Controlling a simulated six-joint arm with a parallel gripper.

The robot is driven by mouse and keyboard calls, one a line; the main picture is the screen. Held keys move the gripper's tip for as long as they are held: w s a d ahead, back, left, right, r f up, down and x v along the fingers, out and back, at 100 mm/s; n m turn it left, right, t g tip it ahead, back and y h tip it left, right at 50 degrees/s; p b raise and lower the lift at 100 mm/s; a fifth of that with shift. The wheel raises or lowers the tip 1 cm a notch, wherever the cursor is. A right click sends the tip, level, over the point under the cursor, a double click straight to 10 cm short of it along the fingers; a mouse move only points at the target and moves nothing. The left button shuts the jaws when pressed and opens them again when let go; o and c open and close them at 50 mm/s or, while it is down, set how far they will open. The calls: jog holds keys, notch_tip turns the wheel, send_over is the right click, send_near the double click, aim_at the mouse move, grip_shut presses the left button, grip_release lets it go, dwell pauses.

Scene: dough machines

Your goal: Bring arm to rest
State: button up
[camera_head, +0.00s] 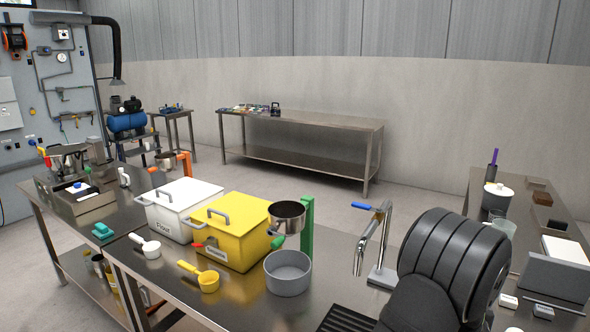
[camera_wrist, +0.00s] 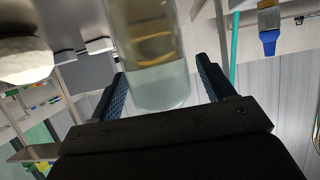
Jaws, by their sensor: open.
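My gripper (camera_wrist: 161,72) shows in the wrist view, with its two dark blue ribbed fingers spread wide apart. A clear glass (camera_wrist: 160,88) stands out between the fingers in that view, with a gap on either side. I cannot tell how far beyond the fingertips it is. A glass also shows on the right-hand table in the head view (camera_head: 503,229). My black arm fills the lower right of the head view, and the gripper itself is not seen there.
A tap (camera_head: 373,240) with a blue lever stands left of my arm. A grey pot (camera_head: 288,273), a yellow bin (camera_head: 232,230) and a white flour bin (camera_head: 180,207) stand on the steel counter.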

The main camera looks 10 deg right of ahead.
jog(key=shift+w+d+f, duration=0.35)
jog(key=shift+r, duration=0.75)
